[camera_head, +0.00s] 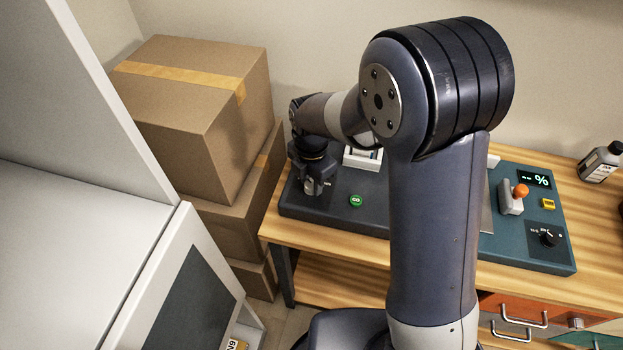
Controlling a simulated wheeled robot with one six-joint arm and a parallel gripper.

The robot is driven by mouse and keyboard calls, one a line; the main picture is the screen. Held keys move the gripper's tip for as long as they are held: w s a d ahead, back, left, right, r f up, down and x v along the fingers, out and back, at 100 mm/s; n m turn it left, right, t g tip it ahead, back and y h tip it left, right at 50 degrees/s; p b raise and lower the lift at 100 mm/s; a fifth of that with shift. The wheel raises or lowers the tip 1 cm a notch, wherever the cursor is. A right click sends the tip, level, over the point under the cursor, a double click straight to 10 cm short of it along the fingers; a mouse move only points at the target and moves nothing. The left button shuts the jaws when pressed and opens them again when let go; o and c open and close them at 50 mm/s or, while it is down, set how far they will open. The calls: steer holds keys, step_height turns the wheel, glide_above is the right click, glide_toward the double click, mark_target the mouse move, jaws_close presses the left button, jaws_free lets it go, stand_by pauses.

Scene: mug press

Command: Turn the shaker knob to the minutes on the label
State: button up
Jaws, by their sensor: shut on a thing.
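My gripper (313,187) points down at the left end of a dark grey machine (338,215) on the wooden bench. It is shut on what seems to be the shaker knob, which my gripper hides almost wholly. Faint white markings lie on the panel around it, too small to read. A round green button (356,200) is to the right of my gripper. I cannot make out the label with the minutes, nor where the knob points.
A teal panel (535,255) at the right holds a black dial (548,238), an orange-topped lever (515,195), a yellow button (548,203) and a "--%" display (536,180). My arm hides the middle. Cardboard boxes (190,110) stand left of the bench; a bottle (599,162) stands far right.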

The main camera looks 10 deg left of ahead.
steer(key=m, duration=0.4)
steer(key=shift+m+b, duration=0.4)
steer(key=m, duration=1)
steer(key=shift+b, duration=0.4)
steer(key=m, duration=0.4)
steer(key=shift+m, duration=0.7)
steer(key=o, duration=1)
steer(key=shift+r, duration=0.15)
